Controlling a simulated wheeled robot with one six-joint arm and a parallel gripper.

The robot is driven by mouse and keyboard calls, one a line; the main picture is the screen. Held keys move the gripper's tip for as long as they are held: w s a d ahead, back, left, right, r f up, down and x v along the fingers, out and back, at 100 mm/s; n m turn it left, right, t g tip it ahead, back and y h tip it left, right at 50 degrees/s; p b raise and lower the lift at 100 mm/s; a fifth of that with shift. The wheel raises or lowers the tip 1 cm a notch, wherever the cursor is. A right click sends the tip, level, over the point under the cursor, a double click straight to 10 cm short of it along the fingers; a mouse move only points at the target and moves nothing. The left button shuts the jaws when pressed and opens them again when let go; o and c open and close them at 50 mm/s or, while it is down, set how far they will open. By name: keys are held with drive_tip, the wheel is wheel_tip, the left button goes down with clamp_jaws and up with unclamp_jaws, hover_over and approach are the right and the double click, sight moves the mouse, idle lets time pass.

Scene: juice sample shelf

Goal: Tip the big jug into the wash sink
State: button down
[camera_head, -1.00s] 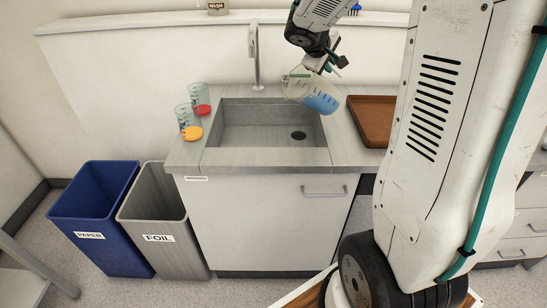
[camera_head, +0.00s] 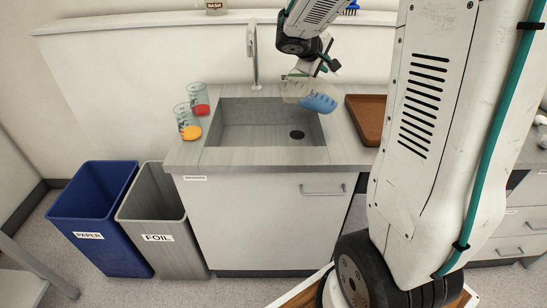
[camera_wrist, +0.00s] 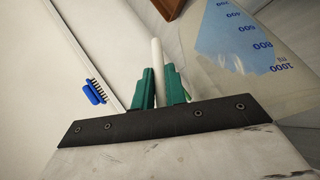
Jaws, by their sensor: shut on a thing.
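The big jug (camera_head: 293,90) is clear with blue liquid (camera_head: 319,102) and hangs tilted over the back right part of the wash sink (camera_head: 237,124). Its liquid end points right and its other end points left. My gripper (camera_head: 315,67) is above the jug. In the wrist view my gripper (camera_wrist: 159,86) has its green fingers shut on a pale bar, which looks like the jug's handle. The jug's wall (camera_wrist: 285,95) with blue markings up to 1000 ml shows at the right there. No stream of liquid is visible.
Two beakers stand on the counter left of the sink, one with red contents (camera_head: 200,109) and one with orange (camera_head: 190,132). A brown tray (camera_head: 366,120) lies right of the sink. A blue brush (camera_wrist: 95,92) is on the back ledge. A blue bin (camera_head: 88,262) and a grey bin stand at left.

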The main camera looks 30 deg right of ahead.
drive_tip(key=shift+w+a+f+h+p, duration=0.1)
drive_tip(key=shift+a+f+h+p, duration=0.25)
drive_tip(key=shift+a+h+p, duration=0.2)
idle(0.4)
drive_tip(key=shift+w+a+n+h+p, duration=0.1)
drive_tip(key=shift+a+n+h+p, duration=0.3)
drive_tip(key=shift+a+h, duration=0.45)
idle(0.9)
